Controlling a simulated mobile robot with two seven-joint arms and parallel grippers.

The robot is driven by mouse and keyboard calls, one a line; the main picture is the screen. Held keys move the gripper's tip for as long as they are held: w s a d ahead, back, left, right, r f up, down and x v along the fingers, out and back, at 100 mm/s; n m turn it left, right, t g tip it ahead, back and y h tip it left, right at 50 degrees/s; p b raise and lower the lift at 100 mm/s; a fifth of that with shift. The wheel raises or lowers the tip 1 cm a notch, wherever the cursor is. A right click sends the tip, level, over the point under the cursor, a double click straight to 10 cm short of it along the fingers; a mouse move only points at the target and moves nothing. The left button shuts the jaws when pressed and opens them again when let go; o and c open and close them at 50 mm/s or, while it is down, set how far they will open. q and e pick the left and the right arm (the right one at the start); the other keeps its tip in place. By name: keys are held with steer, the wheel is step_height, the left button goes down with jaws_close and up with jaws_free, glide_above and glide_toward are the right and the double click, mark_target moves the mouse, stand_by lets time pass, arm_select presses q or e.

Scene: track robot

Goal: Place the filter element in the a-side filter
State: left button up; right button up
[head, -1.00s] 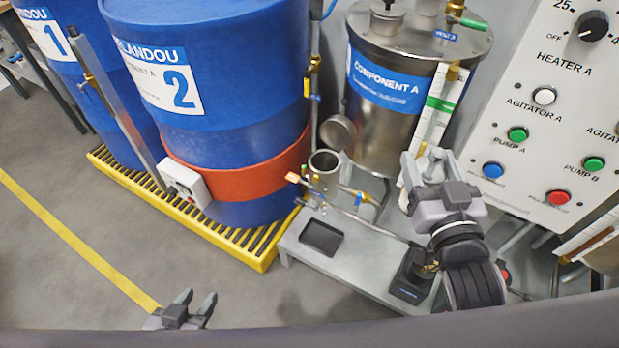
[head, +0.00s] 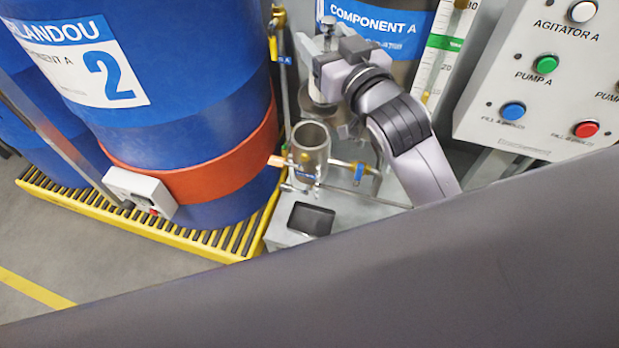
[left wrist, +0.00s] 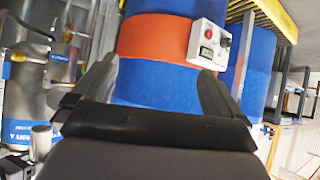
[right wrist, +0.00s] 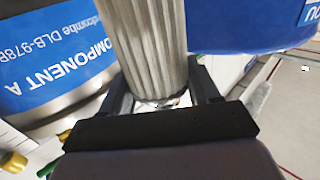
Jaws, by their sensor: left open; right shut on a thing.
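The filter element (right wrist: 146,45) is a pale pleated cylinder held between the fingers of my right gripper (right wrist: 160,92). In the head view my right gripper (head: 326,62) is above and right of the open a-side filter housing (head: 310,148), in front of the Component A tank. The element is apart from the housing and mostly hidden there by the gripper. The housing is an upright metal cup with its dark mouth facing up. My left gripper (left wrist: 157,80) is open and empty in the left wrist view, facing the drum; it is outside the head view.
A blue drum (head: 160,120) with an orange band stands left on a yellow grated pallet (head: 190,240). The Component A tank (head: 395,35) is behind my right gripper. A black tray (head: 311,218) lies before the housing; a button panel (head: 535,95) is at right.

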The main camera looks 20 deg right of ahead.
steer(key=shift+w+a+y+b, duration=0.25)
steer(key=shift+w+b, duration=0.25)
steer(key=shift+b, duration=0.05)
steer(key=shift+w+a+y+b, duration=0.25)
steer(key=shift+w+b, duration=0.2)
steer(key=shift+b, duration=0.1)
arm_select(q)
step_height(320, 180, down, 6)
steer(key=w+d+b, duration=0.1)
steer(key=d+b, duration=0.1)
steer(key=b, duration=0.5)
steer(key=shift+w+d+m+t+h, duration=0.15)
steer(key=shift+w+m+t+h, duration=0.15)
steer(key=shift+w+t+h, duration=0.1)
arm_select(e)
step_height(320, 180, down, 19)
steer(key=shift+w+a+f+n, duration=0.15)
steer(key=shift+w+a+n, duration=0.15)
steer(key=shift+w, duration=0.15)
arm_select(q)
steer(key=shift+f, duration=0.2)
arm_select(e)
steer(key=shift+f, duration=0.1)
steer(key=shift+f+b, duration=0.4)
arm_select(q)
steer(key=shift+f, duration=0.2)
arm_select(e)
steer(key=shift+f, duration=0.15)
arm_select(q)
steer(key=shift+r, duration=0.1)
